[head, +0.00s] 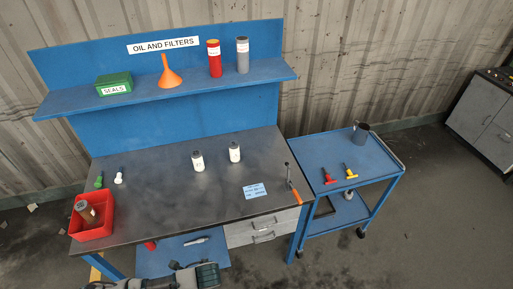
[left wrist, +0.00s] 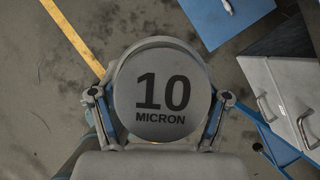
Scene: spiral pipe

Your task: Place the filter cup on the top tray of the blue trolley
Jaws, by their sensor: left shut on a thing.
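My left gripper (left wrist: 161,97) is shut on a grey, round-faced filter cup (left wrist: 165,70) marked "10 MICRON", with one finger on each side of it. The cup's face fills the middle of the left wrist view, and its sides are mostly hidden. In the head view my left arm shows at the bottom edge, in front of the workbench and low. The blue trolley (head: 321,152) stands to the right of the bench. Its top tray carries a dark grey cup-like container at the back right and two small T-handled tools. My right gripper is not in view.
The workbench (head: 145,205) holds two white bottles (head: 198,162), a red bin (head: 95,228) with a cylinder inside, and an orange-handled tool (head: 295,192). The trolley tray's left and middle back are clear. A grey cabinet (head: 485,125) stands far right.

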